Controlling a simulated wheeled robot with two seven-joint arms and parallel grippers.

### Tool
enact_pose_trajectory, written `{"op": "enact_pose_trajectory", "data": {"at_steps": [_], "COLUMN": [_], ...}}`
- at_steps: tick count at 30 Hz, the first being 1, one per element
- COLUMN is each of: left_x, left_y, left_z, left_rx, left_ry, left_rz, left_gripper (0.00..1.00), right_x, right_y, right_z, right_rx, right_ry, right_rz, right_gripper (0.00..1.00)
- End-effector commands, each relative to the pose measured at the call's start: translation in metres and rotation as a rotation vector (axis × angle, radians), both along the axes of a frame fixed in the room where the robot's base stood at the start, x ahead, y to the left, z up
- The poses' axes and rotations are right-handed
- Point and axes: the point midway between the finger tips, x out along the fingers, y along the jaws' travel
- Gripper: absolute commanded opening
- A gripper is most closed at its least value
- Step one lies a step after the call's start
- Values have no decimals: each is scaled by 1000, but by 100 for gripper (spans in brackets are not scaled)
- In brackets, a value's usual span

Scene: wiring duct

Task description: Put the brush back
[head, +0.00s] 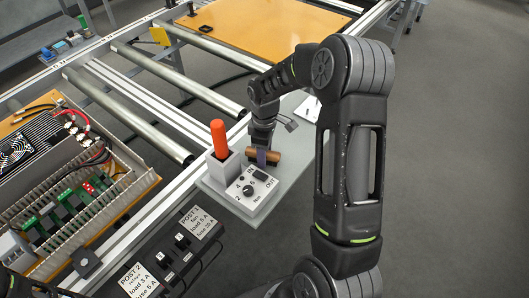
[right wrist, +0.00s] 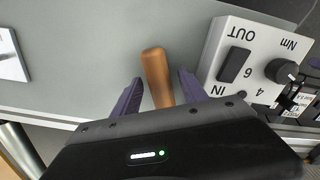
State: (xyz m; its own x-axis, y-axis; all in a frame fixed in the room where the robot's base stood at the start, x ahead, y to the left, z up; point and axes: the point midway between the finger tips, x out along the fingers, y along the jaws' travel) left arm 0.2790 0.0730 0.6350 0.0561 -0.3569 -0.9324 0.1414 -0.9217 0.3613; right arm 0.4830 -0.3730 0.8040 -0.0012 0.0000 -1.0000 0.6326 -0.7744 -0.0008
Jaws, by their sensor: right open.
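The brush is seen as a brown wooden handle (right wrist: 154,68) in the right wrist view. It lies over the grey shelf, and its rear end is hidden behind my gripper body. In the head view the brown piece (head: 274,156) shows beside the white dial box. My right gripper (right wrist: 160,88) is open, with its purple fingers on either side of the handle and a gap at each side. In the head view the right gripper (head: 262,153) points down at the shelf, just behind the box. My left gripper is not in view.
The white dial box (head: 256,193) and a grey holder (head: 222,168) with an orange-handled tool (head: 218,136) stand close by on the grey shelf (head: 300,155). A white plate (head: 308,108) lies farther back. An open wiring panel (head: 75,180) is at left.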

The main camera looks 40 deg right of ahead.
Motion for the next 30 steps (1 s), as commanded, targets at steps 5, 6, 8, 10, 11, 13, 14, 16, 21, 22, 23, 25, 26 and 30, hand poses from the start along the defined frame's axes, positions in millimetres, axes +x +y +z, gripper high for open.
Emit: {"op": "enact_pose_trajectory", "data": {"at_steps": [5,6,8,10,11,13,14,16,21,22,23,25,26,30], "left_x": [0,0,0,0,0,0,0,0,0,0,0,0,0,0], "left_y": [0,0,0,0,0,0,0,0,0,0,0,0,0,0], "left_z": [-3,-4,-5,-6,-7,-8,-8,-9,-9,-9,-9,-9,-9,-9], "left_rx": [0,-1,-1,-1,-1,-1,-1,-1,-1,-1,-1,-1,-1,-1], "left_ry": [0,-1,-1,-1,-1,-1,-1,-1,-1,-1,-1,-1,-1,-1], "left_rz": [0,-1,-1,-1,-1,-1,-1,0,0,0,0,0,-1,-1], "left_gripper": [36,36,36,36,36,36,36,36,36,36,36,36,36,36], "right_x": [1,1,2,2,2,2,1,1,0,0,0,0,0,0], "right_y": [0,0,0,0,0,0,0,0,0,0,0,0,0,0], "right_z": [23,31,43,59,65,80,86,98,115,117,118,119,119,118], "right_rx": [-1,-1,-2,-1,-1,-1,-1,-1,0,0,0,0,0,0], "right_ry": [-5,-6,-7,-6,-8,-7,-6,-6,-1,-1,-1,-1,-1,-1], "right_rz": [0,1,1,1,0,0,0,0,0,0,0,0,0,0], "right_gripper": [51,51,51,51,51,51,51,51,51,51,51,51,51,51]}}
